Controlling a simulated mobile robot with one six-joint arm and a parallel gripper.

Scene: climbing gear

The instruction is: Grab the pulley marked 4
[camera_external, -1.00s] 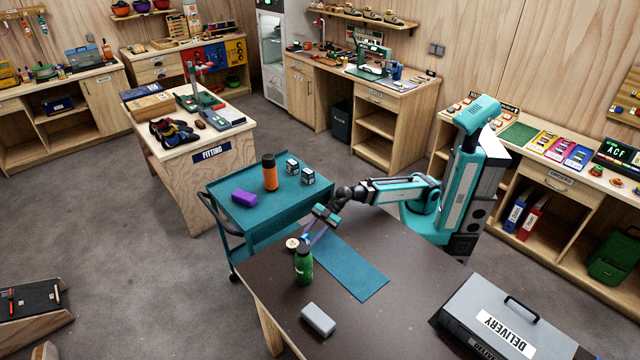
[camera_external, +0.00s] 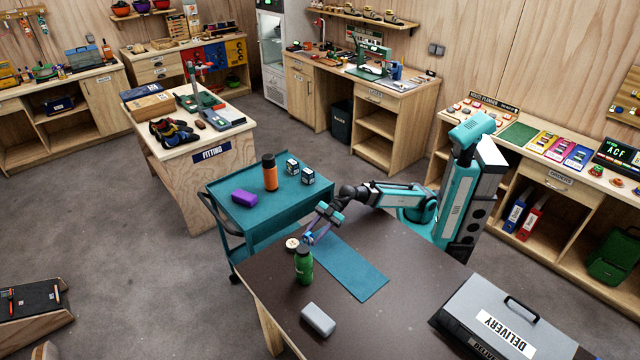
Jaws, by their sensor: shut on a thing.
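A small pale round piece (camera_external: 292,244) lies at the far left corner of the dark table, just behind a green bottle (camera_external: 304,265). It looks like a pulley, but no number on it can be read. My gripper (camera_external: 306,239) points down and left, its purple-blue fingers low over the table at the right side of the round piece. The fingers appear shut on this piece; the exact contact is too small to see. The bottle partly covers this area.
A teal mat (camera_external: 350,268) lies bare to the right of my gripper. A grey block (camera_external: 318,319) and a delivery case (camera_external: 505,320) sit nearer the front. A teal cart (camera_external: 250,214) with an orange bottle (camera_external: 270,172) and purple block (camera_external: 244,198) stands behind.

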